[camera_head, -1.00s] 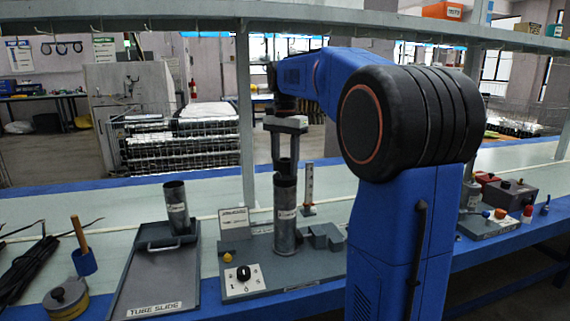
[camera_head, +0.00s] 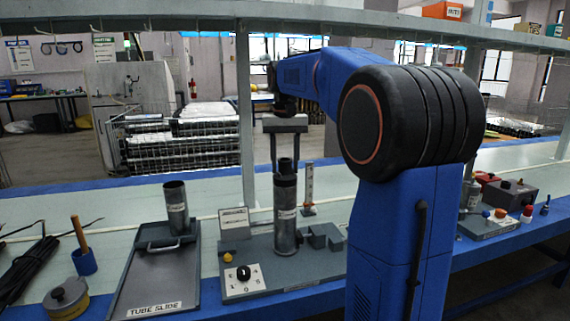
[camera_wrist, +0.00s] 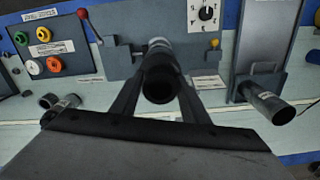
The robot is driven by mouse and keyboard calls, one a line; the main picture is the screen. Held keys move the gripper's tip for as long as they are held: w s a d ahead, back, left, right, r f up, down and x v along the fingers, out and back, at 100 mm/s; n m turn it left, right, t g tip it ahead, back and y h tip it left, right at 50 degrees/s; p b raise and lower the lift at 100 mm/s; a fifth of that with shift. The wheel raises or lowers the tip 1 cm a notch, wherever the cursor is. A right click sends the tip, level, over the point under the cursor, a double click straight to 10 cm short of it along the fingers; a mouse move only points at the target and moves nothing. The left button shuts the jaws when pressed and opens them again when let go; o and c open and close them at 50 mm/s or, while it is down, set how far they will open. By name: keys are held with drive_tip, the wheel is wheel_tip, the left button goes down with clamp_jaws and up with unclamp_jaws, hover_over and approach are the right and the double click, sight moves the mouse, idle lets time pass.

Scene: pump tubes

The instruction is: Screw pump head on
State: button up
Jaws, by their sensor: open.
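The pump tube (camera_head: 286,222) is a grey metal cylinder with a label, standing upright on a grey fixture plate (camera_head: 262,285). A narrower dark pump head (camera_head: 286,166) sits on its top. My gripper (camera_head: 286,150) is open above the tube, its fingers pointing down on either side near the pump head. In the wrist view the pump head (camera_wrist: 160,82) is seen from above, between the two dark fingers of my gripper (camera_wrist: 157,100). Whether a finger touches it cannot be told. The thread between head and tube is not visible.
A tray marked "TUBE SLIDE" (camera_head: 150,285) with another upright tube (camera_head: 177,210) stands to the left. A dial (camera_head: 243,273) and a yellow knob (camera_head: 228,258) are on the fixture's front left. An upright scale (camera_head: 309,188) stands behind right. A shelf runs overhead.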

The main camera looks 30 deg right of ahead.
drive_tip(key=n, duration=0.4)
drive_tip(key=shift+n, duration=3)
drive_tip(key=c, duration=0.9)
drive_tip(key=shift+m, duration=1.8)
